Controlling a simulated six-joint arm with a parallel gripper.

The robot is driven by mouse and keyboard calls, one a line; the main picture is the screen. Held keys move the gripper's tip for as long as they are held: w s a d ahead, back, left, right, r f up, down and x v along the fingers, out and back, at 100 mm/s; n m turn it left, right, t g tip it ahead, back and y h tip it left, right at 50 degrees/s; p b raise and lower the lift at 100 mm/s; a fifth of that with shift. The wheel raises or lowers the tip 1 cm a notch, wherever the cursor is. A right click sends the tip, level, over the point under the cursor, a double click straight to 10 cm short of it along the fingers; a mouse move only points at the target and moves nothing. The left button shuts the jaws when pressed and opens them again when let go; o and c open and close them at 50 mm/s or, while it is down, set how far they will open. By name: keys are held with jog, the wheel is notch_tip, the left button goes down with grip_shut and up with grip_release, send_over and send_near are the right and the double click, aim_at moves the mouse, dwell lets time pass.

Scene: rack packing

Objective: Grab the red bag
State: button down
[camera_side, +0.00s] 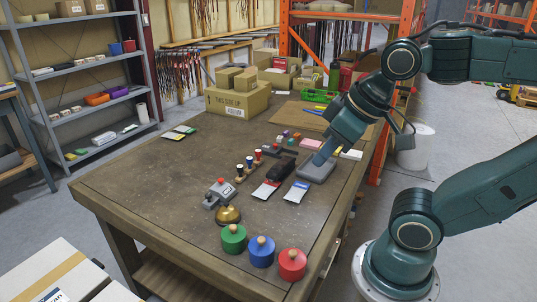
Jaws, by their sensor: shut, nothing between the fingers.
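A flat packet with a red and white face (265,190), which looks like the red bag, lies on the table left of a blue and white packet (297,192). Its upper end is beside a dark object (281,170). My gripper (321,159) points down over a grey block (316,171), to the right of and behind the red packet. It is shut and holds nothing. Its fingertips are small here, and I cannot tell whether they touch the block. Another pinkish-red flat piece (311,144) lies behind it, partly hidden by my arm.
Red (292,266), blue (261,254) and green (232,240) knobbed pots stand at the near edge. A brass bell (228,215) and a grey box with a red button (219,195) are left of the packets. Cardboard boxes (238,101) stand behind.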

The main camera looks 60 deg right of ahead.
jog(key=c, duration=0.6)
grip_release()
jog(key=shift+o, duration=0.2)
jog(key=w+d+r+n+g, duration=0.25)
jog(key=w+n, duration=0.25)
jog(key=w, duration=0.7)
jog(key=w+d+f+n+g+y, duration=0.1)
jog(key=w+d+f+n+y, duration=0.2)
jog(key=w+d, duration=0.6)
jog(key=w+d+f+n+g, duration=0.1)
jog(key=d+f+n, duration=0.3)
jog(key=d+f, duration=0.5)
jog(key=w+d+f+n+g+y, duration=0.1)
jog(key=w+d+f+n, duration=0.3)
jog(key=d+f, duration=0.5)
jog(key=shift+d+f+n, duration=0.4)
jog(key=shift+f+n, duration=0.4)
jog(key=shift+f, duration=0.15)
jog(key=shift+w+y, duration=0.1)
jog(key=shift+y, duration=0.2)
